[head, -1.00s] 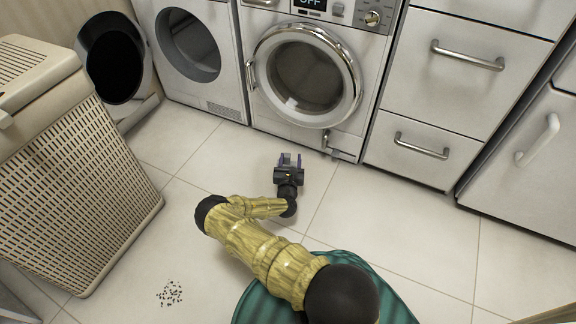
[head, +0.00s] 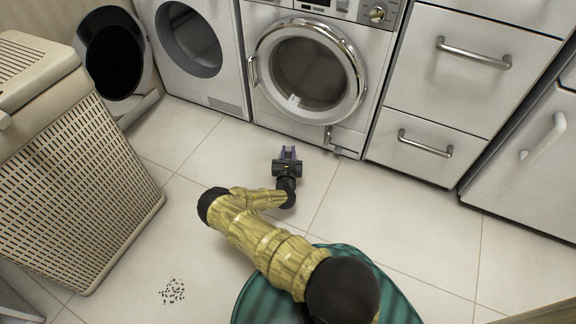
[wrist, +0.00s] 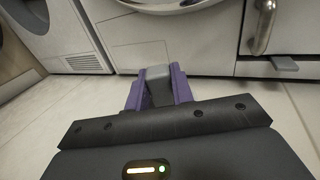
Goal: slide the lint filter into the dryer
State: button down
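My gripper (head: 287,154) is low over the floor tiles, in front of the front-loading machines. In the wrist view its two purple fingers (wrist: 158,90) are on either side of a small grey block, which looks like the lint filter (wrist: 157,84); only its near part shows, and the rest is hidden. The white machine at the left, which looks like the dryer (head: 222,80), has a round opening (head: 188,40) that is uncovered. Its dark round door (head: 113,55) is swung out to the left. A slot for the filter is not clearly visible.
A second machine with a shut glass door (head: 309,72) stands right of the dryer, with a small metal lever (head: 328,137) at its base. White drawers (head: 440,100) stand further right. A tall wicker hamper (head: 75,170) is at left. Dark specks (head: 173,291) lie on the floor.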

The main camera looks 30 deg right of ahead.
jog(key=shift+w+a, duration=0.1)
jog(key=shift+a, duration=0.05)
jog(key=shift+r+p, duration=0.3)
jog(key=shift+r, duration=0.15)
notch_tip(320, 180, up, 9)
jog(key=p, duration=0.5)
jog(key=shift+p, duration=0.3)
jog(key=shift+w, duration=0.1)
jog(key=shift+r, duration=0.1)
